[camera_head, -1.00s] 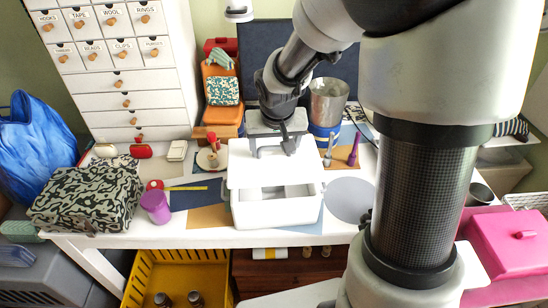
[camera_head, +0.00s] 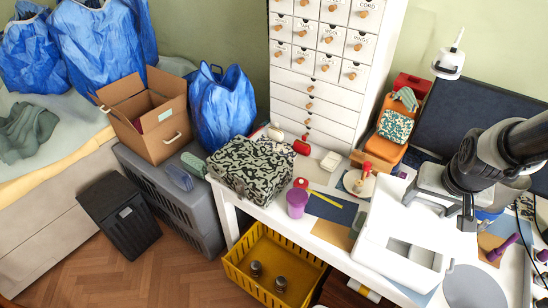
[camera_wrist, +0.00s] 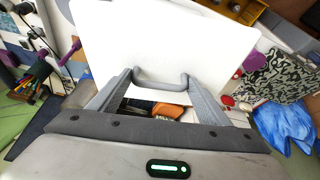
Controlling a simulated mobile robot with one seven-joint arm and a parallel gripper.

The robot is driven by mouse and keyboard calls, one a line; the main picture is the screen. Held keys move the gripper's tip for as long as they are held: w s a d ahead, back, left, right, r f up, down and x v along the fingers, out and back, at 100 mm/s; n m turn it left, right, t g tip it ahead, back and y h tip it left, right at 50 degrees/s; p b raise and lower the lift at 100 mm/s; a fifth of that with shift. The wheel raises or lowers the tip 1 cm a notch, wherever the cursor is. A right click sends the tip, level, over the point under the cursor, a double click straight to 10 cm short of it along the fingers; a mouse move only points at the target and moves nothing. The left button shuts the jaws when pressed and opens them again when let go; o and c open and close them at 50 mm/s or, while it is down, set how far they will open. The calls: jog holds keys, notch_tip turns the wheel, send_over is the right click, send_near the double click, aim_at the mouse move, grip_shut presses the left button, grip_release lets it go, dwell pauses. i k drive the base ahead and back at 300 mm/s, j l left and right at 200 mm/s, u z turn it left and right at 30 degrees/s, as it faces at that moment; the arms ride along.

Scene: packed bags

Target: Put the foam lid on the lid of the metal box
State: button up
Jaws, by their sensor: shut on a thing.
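The white foam lid (camera_head: 385,204) is over the back part of the white foam box (camera_head: 382,262), and the front of the box shows open. My gripper (camera_head: 442,197) is at the lid's upper side. In the wrist view the lid (camera_wrist: 165,38) is a broad white plate, with a grey handle-like loop between the fingers of my gripper (camera_wrist: 160,82), which is shut on it. I cannot tell whether the lid touches the box rim. No metal box is clearly recognisable; a red box (camera_head: 411,86) stands at the back.
A camouflage-patterned box (camera_head: 252,165) and a purple cup (camera_head: 297,203) stand on the white table left of the foam box. A white drawer cabinet (camera_head: 325,60) rises behind. A yellow crate (camera_head: 270,268) is below the table edge. Floor (camera_head: 120,265) is clear at the front left.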

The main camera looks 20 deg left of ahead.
aim_at(239, 169)
jog(key=j+z, duration=0.1)
jog(key=j, duration=0.8)
jog(key=k+j+z, duration=0.1)
jog(key=j, duration=0.8)
jog(key=j+z, duration=0.15)
jog(key=j, duration=1.4)
jog(key=i, duration=0.05)
